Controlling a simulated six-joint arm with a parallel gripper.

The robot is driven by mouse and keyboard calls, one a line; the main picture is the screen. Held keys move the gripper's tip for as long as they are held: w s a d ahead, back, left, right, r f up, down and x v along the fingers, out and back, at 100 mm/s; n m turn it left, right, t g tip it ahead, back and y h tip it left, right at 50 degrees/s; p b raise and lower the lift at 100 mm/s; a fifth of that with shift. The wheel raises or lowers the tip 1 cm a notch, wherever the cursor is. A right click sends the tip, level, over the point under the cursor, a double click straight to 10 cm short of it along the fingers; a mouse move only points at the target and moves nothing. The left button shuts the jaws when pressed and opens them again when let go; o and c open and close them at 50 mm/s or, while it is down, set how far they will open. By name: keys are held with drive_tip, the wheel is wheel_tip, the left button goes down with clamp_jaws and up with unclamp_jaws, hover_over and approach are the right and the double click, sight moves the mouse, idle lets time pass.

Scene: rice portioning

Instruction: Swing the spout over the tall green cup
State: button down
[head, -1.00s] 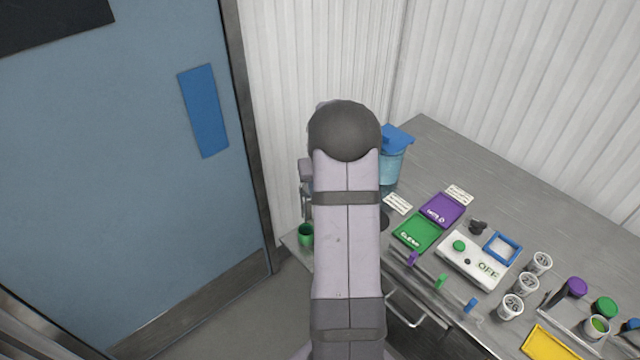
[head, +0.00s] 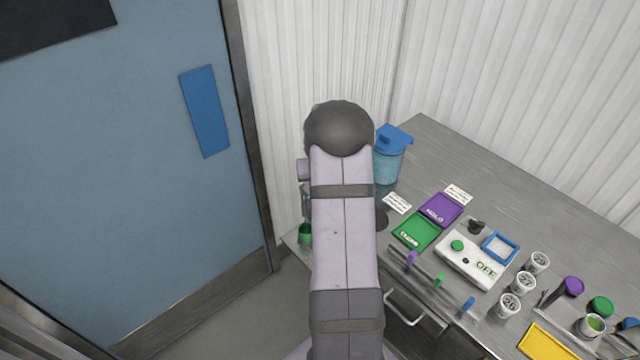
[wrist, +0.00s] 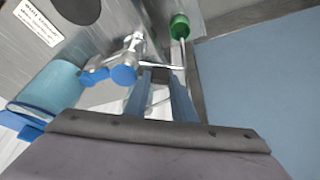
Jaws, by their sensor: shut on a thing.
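The green cup (head: 305,234) stands at the left end of the counter in the head view, partly covered by my arm. In the wrist view the green cup (wrist: 180,27) is at the top, just beyond the fingertips. A chrome tap (wrist: 133,48) with blue-capped knobs (wrist: 124,75) stands left of the fingers. Its thin spout (wrist: 150,64) runs right across the front of the fingers, toward the cup's side of the view. My gripper (wrist: 160,82) is shut on the spout; the exact contact is hard to make out. In the head view my arm hides most of the gripper and tap.
A blue-lidded bucket (head: 389,165) stands right of my arm. The door (head: 130,190) is left of the counter.

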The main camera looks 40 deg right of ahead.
drive_tip(key=shift+w+m+p, duration=0.1)
drive_tip(key=shift+m+p, duration=0.2)
drive_tip(key=shift+m, duration=0.1)
drive_tip(key=shift+d, duration=0.1)
drive_tip(key=c, duration=1.8)
unclamp_jaws()
drive_tip(key=shift+o, duration=0.2)
drive_tip(key=b+v, duration=0.3)
drive_tip(key=v, duration=0.4)
drive_tip(key=shift+r, duration=0.15)
